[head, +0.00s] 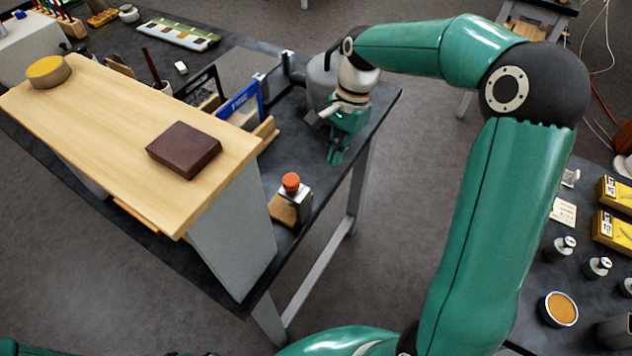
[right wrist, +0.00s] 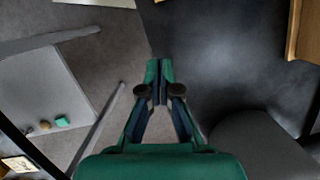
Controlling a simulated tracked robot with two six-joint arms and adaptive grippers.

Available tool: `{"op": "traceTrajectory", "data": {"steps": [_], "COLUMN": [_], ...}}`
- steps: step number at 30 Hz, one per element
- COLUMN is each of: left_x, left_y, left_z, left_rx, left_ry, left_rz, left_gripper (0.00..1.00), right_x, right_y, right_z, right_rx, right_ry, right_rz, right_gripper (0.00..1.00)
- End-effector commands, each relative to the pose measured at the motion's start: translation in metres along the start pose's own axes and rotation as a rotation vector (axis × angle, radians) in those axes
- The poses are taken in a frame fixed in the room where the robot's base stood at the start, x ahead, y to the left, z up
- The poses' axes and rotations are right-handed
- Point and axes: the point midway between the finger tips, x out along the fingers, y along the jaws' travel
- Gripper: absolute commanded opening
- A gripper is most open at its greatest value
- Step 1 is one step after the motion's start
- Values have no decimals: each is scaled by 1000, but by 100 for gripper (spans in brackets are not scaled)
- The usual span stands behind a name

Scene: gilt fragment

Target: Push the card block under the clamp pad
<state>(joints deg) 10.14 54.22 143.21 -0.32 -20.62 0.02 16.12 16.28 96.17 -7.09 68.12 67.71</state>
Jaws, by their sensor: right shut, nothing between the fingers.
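A small clamp (head: 300,198) with an orange knob (head: 291,181) stands near the right edge of the dark workbench. A tan block (head: 283,211), which looks like the card block, sits at its lower left side; I cannot tell whether any of it lies under the pad, which is hidden. My right gripper (head: 335,156) points down over the bench's right edge, beyond the clamp and apart from it. Its fingers are shut and empty in the right wrist view (right wrist: 159,82). My left gripper is out of view.
A raised wooden shelf (head: 110,118) with a dark brown block (head: 184,150) and a round yellow-topped tin (head: 48,72) stands left of the clamp. A rack with a blue-framed panel (head: 240,104) is behind. Bare bench lies between gripper and clamp.

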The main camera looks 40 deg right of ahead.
Motion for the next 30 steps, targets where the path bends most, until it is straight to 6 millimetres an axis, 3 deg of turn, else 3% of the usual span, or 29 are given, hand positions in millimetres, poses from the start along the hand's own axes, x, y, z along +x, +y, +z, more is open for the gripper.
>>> {"op": "traceTrajectory", "data": {"steps": [8, 16, 30], "left_x": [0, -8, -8], "left_y": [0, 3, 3], "left_z": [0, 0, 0], "left_rx": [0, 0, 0], "left_ry": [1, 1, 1], "left_rz": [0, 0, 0], "left_gripper": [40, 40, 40], "right_x": [58, 65, 68], "right_y": [4, 3, 3], "right_z": [-2, 31, 37], "right_rx": [8, 7, 9], "right_ry": [-3, -1, -1], "right_rz": [3, -2, -2], "right_gripper": [0, 0, 0]}}
